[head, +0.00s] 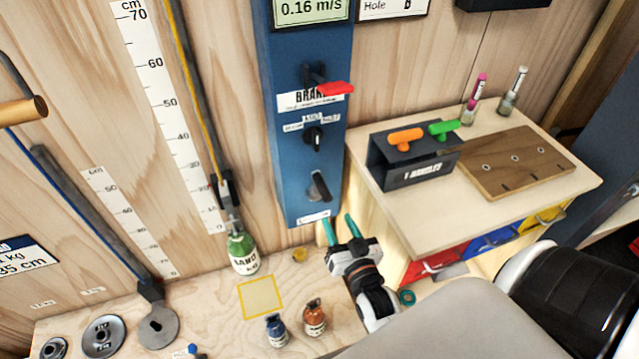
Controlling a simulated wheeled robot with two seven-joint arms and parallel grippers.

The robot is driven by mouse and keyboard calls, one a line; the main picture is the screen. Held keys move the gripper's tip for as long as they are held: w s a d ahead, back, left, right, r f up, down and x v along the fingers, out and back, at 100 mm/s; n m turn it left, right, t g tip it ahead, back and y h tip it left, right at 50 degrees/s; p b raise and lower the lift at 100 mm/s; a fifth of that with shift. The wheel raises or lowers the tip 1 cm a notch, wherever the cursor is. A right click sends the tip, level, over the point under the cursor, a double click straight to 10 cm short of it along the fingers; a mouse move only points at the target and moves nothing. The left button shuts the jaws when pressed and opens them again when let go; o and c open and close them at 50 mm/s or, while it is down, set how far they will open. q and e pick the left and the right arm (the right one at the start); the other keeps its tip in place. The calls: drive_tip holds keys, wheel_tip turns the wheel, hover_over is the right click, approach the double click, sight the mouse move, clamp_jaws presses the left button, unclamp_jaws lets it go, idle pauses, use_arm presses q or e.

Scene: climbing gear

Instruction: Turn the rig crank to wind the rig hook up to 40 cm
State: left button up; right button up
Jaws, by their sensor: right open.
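My right gripper (339,228) is open and empty, its teal fingertips just below and right of the foot of the blue column (275,150). A dark lever (320,187) sits low on that column, above the gripper and apart from it. A wooden handle (20,111) at the left edge may be the rig crank; its mount is cut off. A yellow-edged strap ends in a dark fitting (225,190), apparently the hook, near the low end of the tall cm scale (165,90). A green sand weight (242,252) is directly below it. My left gripper is out of view.
A red brake lever (335,88) and a dark knob (313,137) project from the column. A side cabinet (440,215) with a handle rack (400,172) stands right. Small weights (314,318), a yellow square (260,297) and discs (158,328) occupy the bench.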

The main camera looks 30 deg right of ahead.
sight(323, 190)
drive_tip(key=x, duration=0.4)
drive_tip(key=shift+d+r+p, duration=0.1)
drive_tip(key=shift+d+p, duration=0.2)
drive_tip(key=shift+p, duration=0.05)
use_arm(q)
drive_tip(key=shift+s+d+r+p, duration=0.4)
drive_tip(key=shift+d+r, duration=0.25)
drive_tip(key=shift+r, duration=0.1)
use_arm(e)
drive_tip(key=x, duration=0.7)
drive_tip(key=shift+w+a, duration=0.1)
drive_tip(key=shift+w, duration=0.2)
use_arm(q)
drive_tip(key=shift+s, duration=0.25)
use_arm(e)
clamp_jaws()
